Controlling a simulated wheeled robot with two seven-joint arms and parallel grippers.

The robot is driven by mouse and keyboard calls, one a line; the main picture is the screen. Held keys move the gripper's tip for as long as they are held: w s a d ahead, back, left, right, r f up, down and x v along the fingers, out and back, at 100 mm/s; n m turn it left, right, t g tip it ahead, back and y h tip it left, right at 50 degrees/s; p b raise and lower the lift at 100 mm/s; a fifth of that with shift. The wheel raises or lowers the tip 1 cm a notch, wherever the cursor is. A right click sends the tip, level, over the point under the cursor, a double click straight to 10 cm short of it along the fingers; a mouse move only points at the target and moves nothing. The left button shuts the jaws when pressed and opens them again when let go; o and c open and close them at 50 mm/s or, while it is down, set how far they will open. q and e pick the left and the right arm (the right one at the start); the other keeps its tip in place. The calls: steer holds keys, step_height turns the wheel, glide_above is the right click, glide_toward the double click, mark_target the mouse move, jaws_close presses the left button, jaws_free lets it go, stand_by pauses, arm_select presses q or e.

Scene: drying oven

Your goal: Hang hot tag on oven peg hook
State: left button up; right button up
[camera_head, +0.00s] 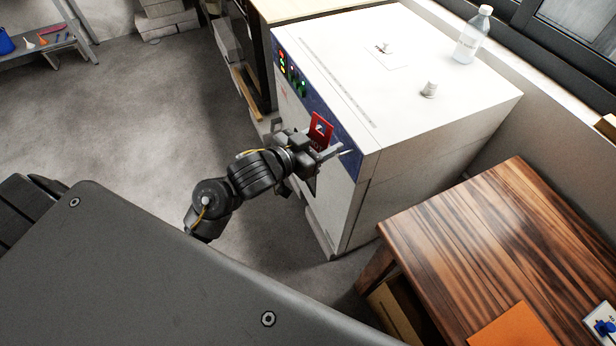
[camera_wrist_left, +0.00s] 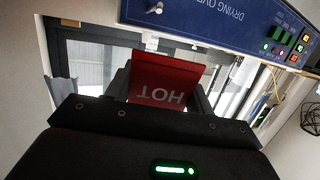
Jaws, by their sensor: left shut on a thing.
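The red hot tag (camera_head: 320,129) is held in my left gripper (camera_head: 318,151), in front of the oven's blue control panel. In the left wrist view the tag (camera_wrist_left: 165,78) shows its white word HOT upside down, between the gripper's fingers. The white drying oven (camera_head: 420,100) stands right of the gripper. In the left wrist view a small pale peg (camera_wrist_left: 155,8) sticks out of the blue panel (camera_wrist_left: 215,18), above the tag in the picture; the tag appears apart from it. My right gripper is not in view.
A striped wooden table (camera_head: 470,235) is at the lower right, close to the oven's side. Open floor (camera_head: 130,120) lies left of my arm.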

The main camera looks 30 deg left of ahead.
arm_select(q)
step_height(320, 180, down, 12)
steer(key=s+a+m+g+h+b, duration=0.1)
steer(key=s+a+m+g+h, duration=0.1)
steer(key=s+m+g, duration=0.1)
steer(key=shift+a+g+b, duration=0.2)
steer(key=shift+g+b, duration=0.15)
steer(key=shift+g, duration=0.15)
steer(key=shift+w, duration=0.15)
